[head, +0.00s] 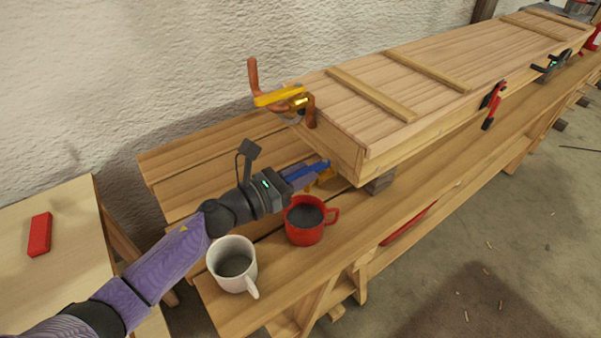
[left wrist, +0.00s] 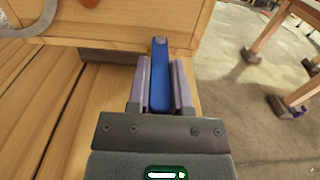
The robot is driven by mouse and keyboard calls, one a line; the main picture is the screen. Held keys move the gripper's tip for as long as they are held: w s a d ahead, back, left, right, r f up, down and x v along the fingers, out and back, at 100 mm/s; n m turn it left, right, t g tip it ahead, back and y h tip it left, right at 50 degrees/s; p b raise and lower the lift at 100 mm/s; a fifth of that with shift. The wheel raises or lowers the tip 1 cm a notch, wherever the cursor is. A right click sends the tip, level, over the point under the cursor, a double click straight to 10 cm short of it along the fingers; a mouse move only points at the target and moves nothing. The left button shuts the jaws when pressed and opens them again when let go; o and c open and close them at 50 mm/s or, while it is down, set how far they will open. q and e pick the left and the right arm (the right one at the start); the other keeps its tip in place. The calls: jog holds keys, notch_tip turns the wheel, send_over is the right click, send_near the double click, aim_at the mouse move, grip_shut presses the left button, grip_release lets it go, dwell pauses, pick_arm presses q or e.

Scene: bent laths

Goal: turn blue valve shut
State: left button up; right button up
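The blue valve's lever handle (head: 318,168) sticks out from below the near end of the long wooden box, with a bit of brass-coloured body (head: 325,177) beside it. In the left wrist view the blue handle (left wrist: 160,78) lies lengthwise between my two fingers. My left gripper (head: 302,174) has its fingers against both sides of the handle; it also shows in the left wrist view (left wrist: 161,88). The fingers hide part of the handle, and most of the valve body is hidden. My right gripper is not in view.
A red mug (head: 304,236) stands just below my left gripper, and a white mug (head: 232,276) stands close to my forearm. A red clamp (head: 491,103) grips the box's side.

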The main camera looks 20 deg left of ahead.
pick_arm(q)
grip_shut()
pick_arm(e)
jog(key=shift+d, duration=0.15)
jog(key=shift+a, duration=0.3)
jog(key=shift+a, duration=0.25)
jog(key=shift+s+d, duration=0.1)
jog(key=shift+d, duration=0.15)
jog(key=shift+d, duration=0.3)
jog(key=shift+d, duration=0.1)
